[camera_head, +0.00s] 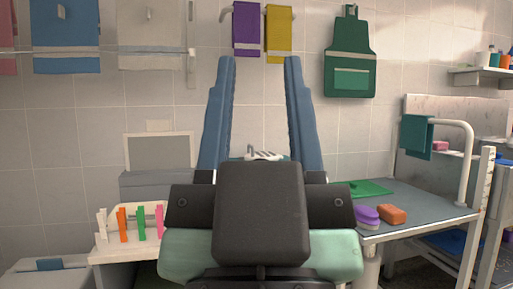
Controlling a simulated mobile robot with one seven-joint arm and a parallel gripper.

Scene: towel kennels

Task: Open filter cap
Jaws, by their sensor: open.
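My gripper (260,62) points up and away from me in the middle of the head view. I cannot make out a filter cap. A small pale ribbed object (263,155) shows low between the fingers, mostly hidden behind my gripper's dark body. I cannot tell what it is. A grey box with a framed panel (158,153) stands left of my gripper, apart from it.
A white stand at left holds several coloured upright pieces (123,224). The grey table (425,205) at right carries a purple sponge (366,215), an orange block (393,214) and a green cloth (370,187). A white rail (466,160) rises there. Towels and a green apron (350,60) hang behind.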

